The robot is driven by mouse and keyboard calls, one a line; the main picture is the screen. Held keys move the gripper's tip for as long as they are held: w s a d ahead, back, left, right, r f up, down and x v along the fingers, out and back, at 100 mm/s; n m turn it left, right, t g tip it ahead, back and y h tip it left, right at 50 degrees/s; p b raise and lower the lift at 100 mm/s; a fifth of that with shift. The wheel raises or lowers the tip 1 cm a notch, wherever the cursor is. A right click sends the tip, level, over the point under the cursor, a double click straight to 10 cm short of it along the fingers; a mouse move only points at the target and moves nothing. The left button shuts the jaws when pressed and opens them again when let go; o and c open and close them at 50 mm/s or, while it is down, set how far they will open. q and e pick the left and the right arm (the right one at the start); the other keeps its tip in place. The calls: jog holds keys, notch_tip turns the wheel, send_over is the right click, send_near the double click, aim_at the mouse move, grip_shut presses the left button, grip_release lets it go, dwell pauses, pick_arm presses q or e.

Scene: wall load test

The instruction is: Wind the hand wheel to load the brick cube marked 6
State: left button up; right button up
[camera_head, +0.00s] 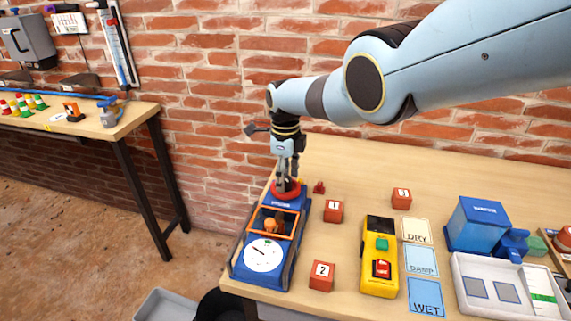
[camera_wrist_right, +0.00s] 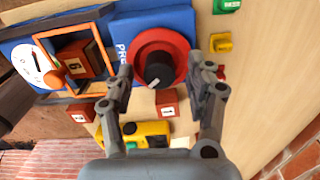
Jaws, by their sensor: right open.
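The blue press (camera_head: 245,272) stands at the table's left end, with an orange frame (camera_head: 288,232) and a white dial (camera_head: 264,255). Its red hand wheel (camera_head: 276,190) has a black hub (camera_wrist_right: 158,72) in the right wrist view. The brick cube marked 6 (camera_wrist_right: 77,60) sits inside the orange frame. My right gripper (camera_head: 288,180) points down over the wheel. In the right wrist view its open fingers (camera_wrist_right: 168,78) stand on either side of the hub; I cannot tell whether they touch the wheel. My left gripper is not in view.
Cubes marked 1 (camera_head: 333,211), 2 (camera_head: 321,276) and another cube (camera_head: 401,198) stand right of the press. A yellow meter (camera_head: 380,270), DRY, DAMP and WET cards (camera_head: 421,260), a blue device (camera_head: 480,225) and a white tray (camera_head: 480,305) lie further right. A brick wall (camera_head: 210,100) rises behind.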

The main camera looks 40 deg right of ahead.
aim_at(286, 178)
notch_tip(286, 178, up, 12)
dwell(0.6)
jog(key=shift+f, duration=0.1)
